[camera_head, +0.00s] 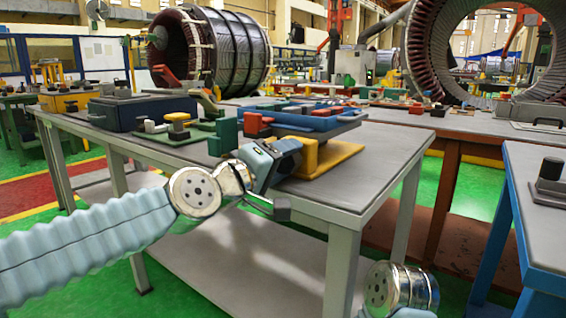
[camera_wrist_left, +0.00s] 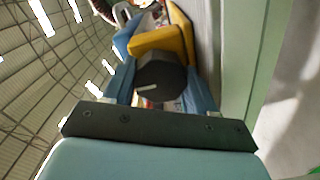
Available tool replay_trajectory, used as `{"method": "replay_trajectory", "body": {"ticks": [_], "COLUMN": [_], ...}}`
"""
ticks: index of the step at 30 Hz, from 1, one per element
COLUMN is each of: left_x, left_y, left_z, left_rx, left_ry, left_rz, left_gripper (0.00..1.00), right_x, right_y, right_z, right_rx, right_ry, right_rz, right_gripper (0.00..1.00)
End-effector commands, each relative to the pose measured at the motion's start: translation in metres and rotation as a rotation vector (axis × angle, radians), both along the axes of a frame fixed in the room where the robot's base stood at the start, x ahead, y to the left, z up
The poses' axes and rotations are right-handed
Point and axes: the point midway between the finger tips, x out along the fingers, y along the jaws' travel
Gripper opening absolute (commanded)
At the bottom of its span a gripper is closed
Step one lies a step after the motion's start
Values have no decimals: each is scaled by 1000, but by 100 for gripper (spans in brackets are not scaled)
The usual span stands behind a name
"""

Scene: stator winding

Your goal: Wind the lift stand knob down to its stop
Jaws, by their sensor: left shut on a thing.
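The lift stand (camera_head: 330,158) stands at the near right corner of the grey table, with a yellow base and upright and a blue tray-like top (camera_head: 318,120). In the left wrist view its yellow part (camera_wrist_left: 165,42) shows just beyond the knob. The knob (camera_wrist_left: 160,78) is dark and round with a white line on its face. My left gripper (camera_head: 288,152) reaches the stand's near side. It is shut on the knob, with one blue finger on each side in the left wrist view (camera_wrist_left: 160,88). The head view hides the knob behind the gripper. My right gripper is out of view.
The grey table (camera_head: 375,170) also holds a dark blue case (camera_head: 140,110) and green fixtures (camera_head: 185,132) left of the stand. A blue-legged table (camera_head: 540,225) stands at the right. Large stators (camera_head: 235,50) stand behind. The table's right end is bare.

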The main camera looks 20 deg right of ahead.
Motion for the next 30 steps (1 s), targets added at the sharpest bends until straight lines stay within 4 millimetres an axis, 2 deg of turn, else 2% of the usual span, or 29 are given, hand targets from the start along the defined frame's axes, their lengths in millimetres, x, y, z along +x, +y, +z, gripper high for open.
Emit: {"method": "replay_trajectory", "body": {"ticks": [1, 17, 18, 19, 26, 30], "left_x": [3, 4, 4, 4, 2, 2], "left_y": [4, 4, 5, 4, 2, 2], "left_z": [4, 5, 5, 5, 2, 2], "left_rx": [-14, -29, -29, -27, -21, 36], "left_ry": [1, 18, 18, 18, 17, -51], "left_rz": [12, 13, 13, 13, 7, 5], "left_gripper": [26, 26, 62, 67, 67, 67], "right_x": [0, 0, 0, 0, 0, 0], "right_y": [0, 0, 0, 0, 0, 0], "right_z": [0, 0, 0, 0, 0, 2], "right_rx": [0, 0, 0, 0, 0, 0], "right_ry": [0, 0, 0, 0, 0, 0], "right_rz": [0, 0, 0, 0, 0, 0], "right_gripper": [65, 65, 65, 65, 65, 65]}}
